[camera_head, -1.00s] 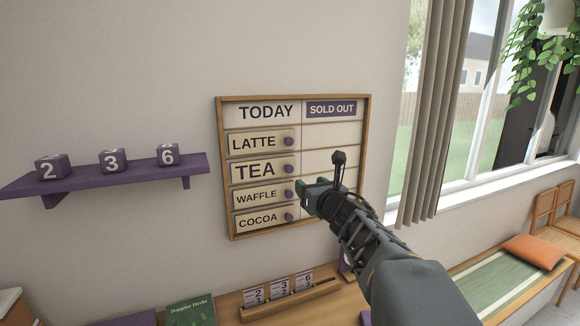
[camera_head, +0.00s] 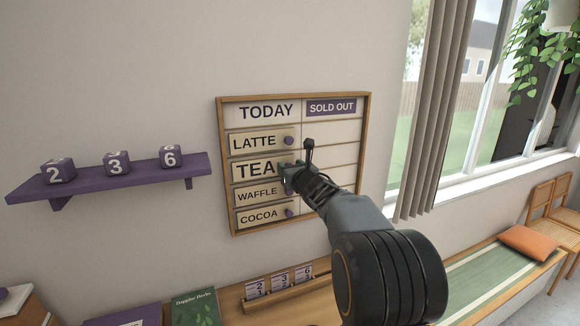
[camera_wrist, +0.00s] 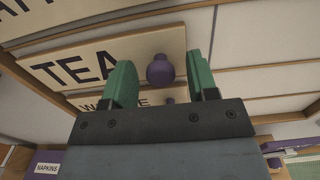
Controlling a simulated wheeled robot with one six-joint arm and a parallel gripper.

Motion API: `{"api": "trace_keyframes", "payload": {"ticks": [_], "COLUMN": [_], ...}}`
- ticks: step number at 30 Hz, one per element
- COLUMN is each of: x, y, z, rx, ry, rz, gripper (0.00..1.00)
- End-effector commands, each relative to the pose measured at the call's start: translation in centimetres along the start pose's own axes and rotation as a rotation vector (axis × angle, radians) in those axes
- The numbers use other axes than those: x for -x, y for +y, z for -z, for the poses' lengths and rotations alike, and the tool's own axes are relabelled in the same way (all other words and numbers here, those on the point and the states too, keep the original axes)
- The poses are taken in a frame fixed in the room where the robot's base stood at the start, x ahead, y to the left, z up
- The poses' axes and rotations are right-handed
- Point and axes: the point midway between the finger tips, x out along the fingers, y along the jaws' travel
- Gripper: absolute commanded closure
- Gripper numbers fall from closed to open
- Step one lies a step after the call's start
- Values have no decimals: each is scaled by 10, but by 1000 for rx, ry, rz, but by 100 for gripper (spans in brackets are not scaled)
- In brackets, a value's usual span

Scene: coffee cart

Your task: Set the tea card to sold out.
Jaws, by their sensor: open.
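The menu board (camera_head: 335,98) hangs on the wall with a TODAY column on the left and a SOLD OUT column (camera_head: 331,107) on the right. The tea card (camera_head: 254,170) is in the TODAY column, between the latte card (camera_head: 254,142) and the waffle card (camera_head: 256,193). In the wrist view the tea card (camera_wrist: 75,68) has a purple knob (camera_wrist: 160,72). My gripper (camera_head: 287,172) is at the tea card's right end and hides its knob in the head view. In the wrist view my open green fingers (camera_wrist: 160,82) stand on either side of the knob, with gaps visible.
The SOLD OUT column's slots beside the cards look empty. The cocoa card (camera_head: 258,217) is lowest. A purple shelf (camera_head: 110,185) with numbered cubes is at left. A counter below carries a card rack (camera_head: 280,297). A curtain (camera_head: 430,110) and window are at right.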

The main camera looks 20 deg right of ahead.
Motion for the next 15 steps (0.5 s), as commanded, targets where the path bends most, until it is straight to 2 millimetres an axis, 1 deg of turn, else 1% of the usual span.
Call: {"api": "trace_keyframes", "payload": {"ticks": [9,15], "x": [-1,-1], "y": [0,0], "z": [0,0], "rx": [0,0], "ry": [0,0], "rz": [0,0], "gripper": [48,67]}}
